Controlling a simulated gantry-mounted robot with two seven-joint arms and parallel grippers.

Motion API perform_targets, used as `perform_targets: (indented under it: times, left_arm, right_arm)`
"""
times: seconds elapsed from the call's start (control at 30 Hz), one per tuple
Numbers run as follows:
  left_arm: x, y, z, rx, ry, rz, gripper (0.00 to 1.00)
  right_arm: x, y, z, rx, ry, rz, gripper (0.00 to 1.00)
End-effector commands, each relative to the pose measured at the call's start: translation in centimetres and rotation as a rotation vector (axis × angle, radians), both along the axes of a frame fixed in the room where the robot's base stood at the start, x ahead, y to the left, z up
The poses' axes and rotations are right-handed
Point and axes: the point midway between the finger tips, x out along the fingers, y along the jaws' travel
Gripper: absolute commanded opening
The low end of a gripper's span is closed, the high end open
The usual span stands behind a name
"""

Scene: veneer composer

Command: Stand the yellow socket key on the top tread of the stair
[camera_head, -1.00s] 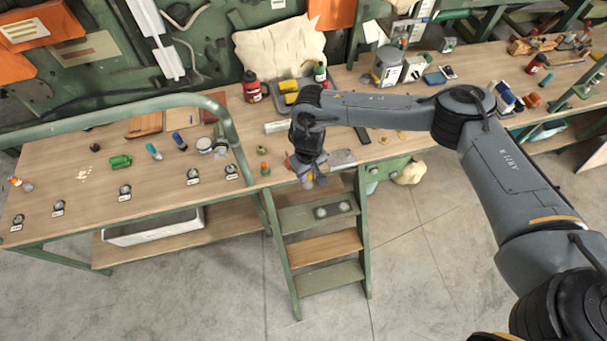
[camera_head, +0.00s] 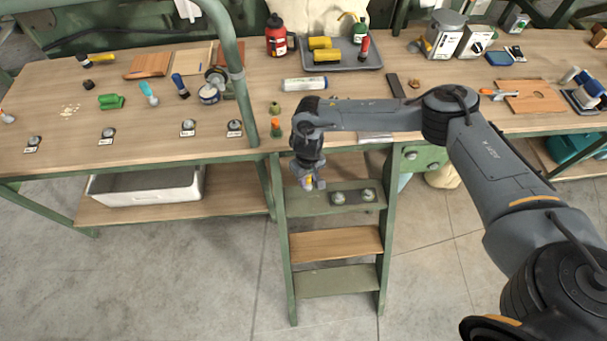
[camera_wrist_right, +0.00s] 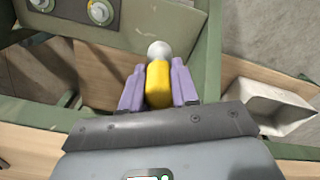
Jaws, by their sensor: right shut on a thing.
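The yellow socket key (camera_wrist_right: 158,85) is upright between the lavender fingers of my right gripper (camera_wrist_right: 158,88), with a pale round end (camera_wrist_right: 159,49) beyond the fingertips. In the head view, my right gripper (camera_head: 309,184) is shut on it over the left part of the stair's top green tread (camera_head: 308,203). Only a small bit of yellow shows there. I cannot tell whether the key touches the tread. Two round knobs on a dark plate (camera_head: 353,196) sit on the right part of that tread. My left gripper is not in view.
The stair (camera_head: 286,262) has a wooden tread (camera_head: 335,244) and a green one below. The workbench (camera_head: 130,135) behind holds a tray with yellow cylinders (camera_head: 326,56), a red bottle (camera_head: 276,38) and an orange-topped item (camera_head: 276,128). A white bin (camera_head: 145,187) sits on the lower shelf.

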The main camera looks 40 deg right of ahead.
Motion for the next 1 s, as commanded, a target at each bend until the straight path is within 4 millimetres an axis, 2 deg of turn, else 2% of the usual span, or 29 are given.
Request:
perform_targets:
  times: [0.03,0.1,0.3,0.77,1.0]
  left_arm:
    - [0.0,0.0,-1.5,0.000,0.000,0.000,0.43]
    - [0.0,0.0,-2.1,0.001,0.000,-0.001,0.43]
    - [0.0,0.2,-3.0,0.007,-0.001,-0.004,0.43]
    - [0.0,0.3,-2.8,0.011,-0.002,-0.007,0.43]
    - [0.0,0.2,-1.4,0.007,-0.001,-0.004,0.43]
  right_arm:
    - [-0.1,0.0,-1.5,0.001,-0.001,-0.001,0.00]
    - [-0.2,-0.1,-2.3,0.001,-0.001,-0.002,0.00]
    - [-0.3,-0.1,-3.3,0.001,-0.002,-0.002,0.00]
    - [-0.3,-0.1,-3.3,0.001,-0.002,-0.001,0.00]
    - [-0.4,0.0,-3.0,0.000,-0.001,0.005,0.00]
